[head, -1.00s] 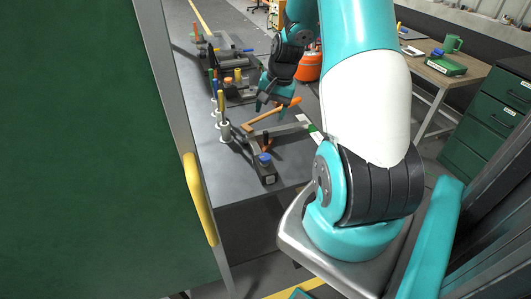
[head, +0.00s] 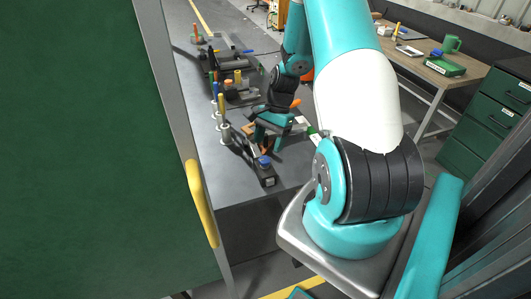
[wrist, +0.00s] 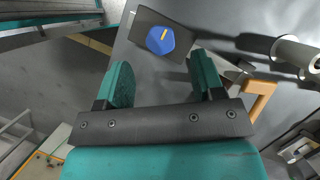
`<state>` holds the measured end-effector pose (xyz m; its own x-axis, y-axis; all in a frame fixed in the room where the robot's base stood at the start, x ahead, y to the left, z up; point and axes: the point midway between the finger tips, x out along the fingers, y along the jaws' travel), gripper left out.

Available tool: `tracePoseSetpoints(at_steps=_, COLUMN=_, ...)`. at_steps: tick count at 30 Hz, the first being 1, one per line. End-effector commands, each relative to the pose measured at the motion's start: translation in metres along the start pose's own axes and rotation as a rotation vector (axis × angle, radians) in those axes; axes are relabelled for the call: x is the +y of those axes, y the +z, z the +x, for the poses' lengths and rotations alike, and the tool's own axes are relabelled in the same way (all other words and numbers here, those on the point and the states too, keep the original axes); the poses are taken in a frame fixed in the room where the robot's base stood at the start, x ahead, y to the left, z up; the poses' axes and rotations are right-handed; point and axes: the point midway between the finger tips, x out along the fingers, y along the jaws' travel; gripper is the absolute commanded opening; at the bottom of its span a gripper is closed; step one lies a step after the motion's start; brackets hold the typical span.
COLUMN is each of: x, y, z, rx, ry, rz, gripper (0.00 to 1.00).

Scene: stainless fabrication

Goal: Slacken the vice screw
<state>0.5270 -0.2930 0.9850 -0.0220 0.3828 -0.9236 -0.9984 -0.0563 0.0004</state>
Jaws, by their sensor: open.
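A blue faceted knob with a yellow stripe, which looks like the vice screw (head: 265,161), sits on a dark block (head: 268,179) near the bench's front edge. In the wrist view the blue knob (wrist: 160,40) and its dark block (wrist: 140,25) lie ahead of the fingertips, roughly in line with the gap between them. My gripper (head: 268,143) is open and empty, just behind the knob in the head view and apart from it. The wrist view shows both teal fingers of my gripper (wrist: 162,80) spread wide. My gripper hides part of the grey bar behind the block.
Upright tools in white holders (head: 224,130) stand left of my gripper on the grey bench (head: 232,180). Dark fixtures (head: 235,90) stand farther back. A green door panel (head: 80,150) with a yellow handle (head: 200,200) closes off the left. Bare bench top lies left of the block.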

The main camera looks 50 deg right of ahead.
Motion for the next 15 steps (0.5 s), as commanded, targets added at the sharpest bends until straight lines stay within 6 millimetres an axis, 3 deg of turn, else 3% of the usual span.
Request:
tracePoseSetpoints(at_steps=6, x=0.0, y=0.001, z=0.037, rx=-0.002, ry=0.003, rz=0.001, gripper=0.62)
tracePoseSetpoints(at_steps=15, x=0.0, y=0.0, z=0.052, rx=0.001, ry=0.0, rz=0.0, gripper=0.62)
